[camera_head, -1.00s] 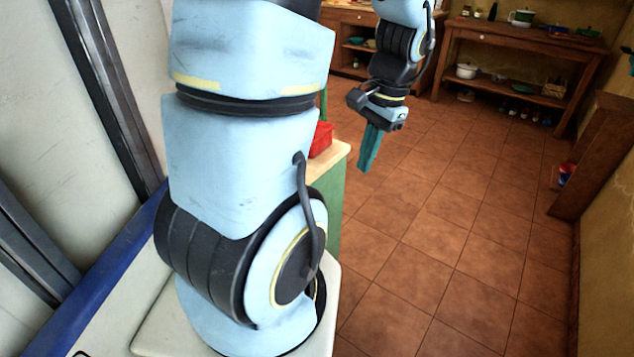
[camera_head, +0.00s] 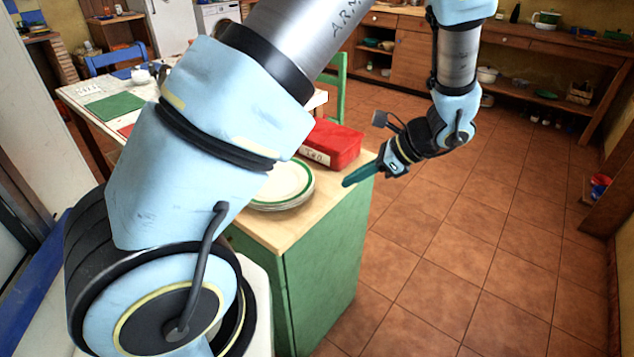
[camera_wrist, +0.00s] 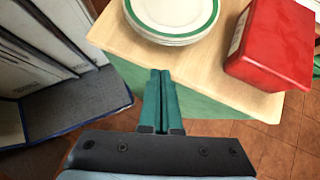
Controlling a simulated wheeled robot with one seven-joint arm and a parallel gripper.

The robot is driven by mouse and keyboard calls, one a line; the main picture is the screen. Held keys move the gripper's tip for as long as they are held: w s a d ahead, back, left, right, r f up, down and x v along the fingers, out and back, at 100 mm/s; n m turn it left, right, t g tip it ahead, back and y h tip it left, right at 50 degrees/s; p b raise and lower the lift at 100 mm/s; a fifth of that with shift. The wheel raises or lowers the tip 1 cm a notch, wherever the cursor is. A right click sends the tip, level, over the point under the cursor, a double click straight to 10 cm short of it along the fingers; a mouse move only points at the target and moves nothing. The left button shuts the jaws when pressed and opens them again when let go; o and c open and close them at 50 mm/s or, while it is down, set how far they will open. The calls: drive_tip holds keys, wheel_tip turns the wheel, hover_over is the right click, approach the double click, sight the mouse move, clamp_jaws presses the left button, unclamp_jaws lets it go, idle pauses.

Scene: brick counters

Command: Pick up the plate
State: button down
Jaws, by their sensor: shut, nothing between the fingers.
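A stack of white plates with a green rim band (camera_head: 285,186) sits on the wooden top of a green cabinet, partly hidden behind my arm in the head view. In the wrist view the stack (camera_wrist: 172,14) is at the top, cut off by the frame edge. My gripper (camera_head: 345,183) is shut and empty, with its teal fingers side by side near the counter's right edge, apart from the plates. In the wrist view my gripper (camera_wrist: 160,74) points toward the counter's edge, short of the stack.
A red box (camera_head: 331,143) stands on the same cabinet (camera_head: 326,262) beside the plates; it also shows in the wrist view (camera_wrist: 276,42). A white table (camera_head: 85,93) is behind at the left. Open tiled floor (camera_head: 470,240) lies to the right.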

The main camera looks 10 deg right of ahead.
sight(307, 192)
drive_tip(key=w+a+f, duration=0.1)
drive_tip(key=a, duration=0.1)
drive_tip(key=a+f+p, duration=0.1)
drive_tip(key=w+a+f+p, duration=0.1)
drive_tip(key=a, duration=0.1)
drive_tip(key=shift+w+a+f, duration=0.25)
drive_tip(key=shift+w+a, duration=0.05)
drive_tip(key=shift+w, duration=0.05)
drive_tip(key=shift+w+a+f+p, duration=0.15)
drive_tip(key=shift+w+a+p, duration=0.2)
drive_tip(key=shift+a, duration=0.3)
drive_tip(key=a, duration=0.1)
drive_tip(key=w+a, duration=0.1)
drive_tip(key=a, duration=0.1)
drive_tip(key=w+a+b, duration=0.1)
drive_tip(key=a, duration=0.1)
drive_tip(key=shift+w, duration=0.2)
drive_tip(key=shift+d, duration=0.1)
